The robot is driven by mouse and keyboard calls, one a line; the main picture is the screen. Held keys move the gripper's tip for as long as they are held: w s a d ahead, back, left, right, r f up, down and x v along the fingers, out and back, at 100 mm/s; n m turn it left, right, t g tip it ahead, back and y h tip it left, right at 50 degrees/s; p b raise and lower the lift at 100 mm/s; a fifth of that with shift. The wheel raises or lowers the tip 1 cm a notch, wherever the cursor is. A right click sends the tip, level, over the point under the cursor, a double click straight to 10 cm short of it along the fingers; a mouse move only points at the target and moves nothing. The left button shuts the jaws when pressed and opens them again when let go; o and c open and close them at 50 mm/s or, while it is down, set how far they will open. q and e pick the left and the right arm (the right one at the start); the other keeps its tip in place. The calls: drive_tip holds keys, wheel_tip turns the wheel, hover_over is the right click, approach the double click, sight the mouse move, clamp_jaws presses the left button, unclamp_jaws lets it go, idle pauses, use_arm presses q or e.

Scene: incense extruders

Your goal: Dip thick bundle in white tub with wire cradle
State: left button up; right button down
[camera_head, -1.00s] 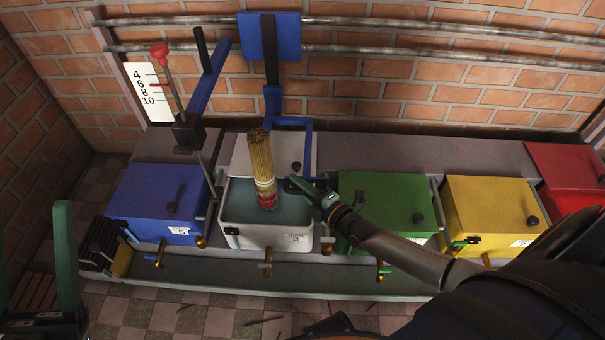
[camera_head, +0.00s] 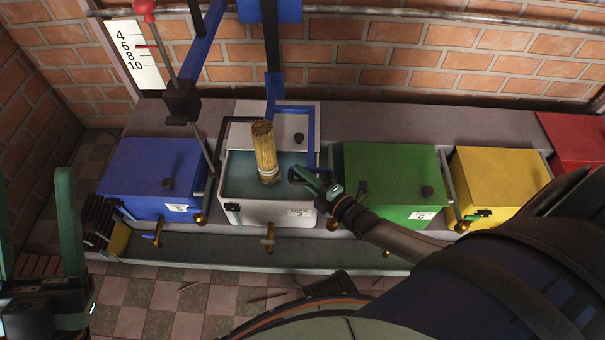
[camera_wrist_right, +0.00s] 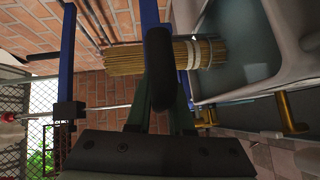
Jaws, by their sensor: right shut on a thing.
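The thick bundle (camera_head: 265,150) of tan sticks, tied with a pale band, stands slightly tilted in the white tub (camera_head: 262,212). My right gripper (camera_head: 305,177), at the tub's right edge, is shut on the frame's black handle (camera_wrist_right: 158,65). My left gripper (camera_head: 32,178) is open and empty at the far left.
A blue tub (camera_head: 150,178) stands left of the white one, with a red-knobbed lever (camera_head: 180,100) between. Lidded green (camera_head: 390,180) and yellow (camera_head: 500,190) tubs stand to the right. Brass taps line the front, and a brick wall stands behind.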

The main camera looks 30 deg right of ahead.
drive_tip(key=shift+s+a+f, duration=0.2)
drive_tip(key=shift+s+f, duration=0.1)
drive_tip(key=shift+f, duration=0.2)
drive_tip(key=c, duration=0.9)
unclamp_jaws()
drive_tip(key=shift+c, duration=0.2)
drive_tip(key=shift+o, duration=0.7)
drive_tip(key=shift+w+r, duration=0.1)
drive_tip(key=shift+r, duration=0.05)
drive_tip(key=shift+w+d+r, duration=0.1)
drive_tip(key=p+v, duration=0.4)
drive_tip(key=v, duration=0.8)
drive_tip(key=shift+s+r+p, duration=0.15)
drive_tip(key=shift+s+p, duration=0.1)
drive_tip(key=shift+p, duration=0.05)
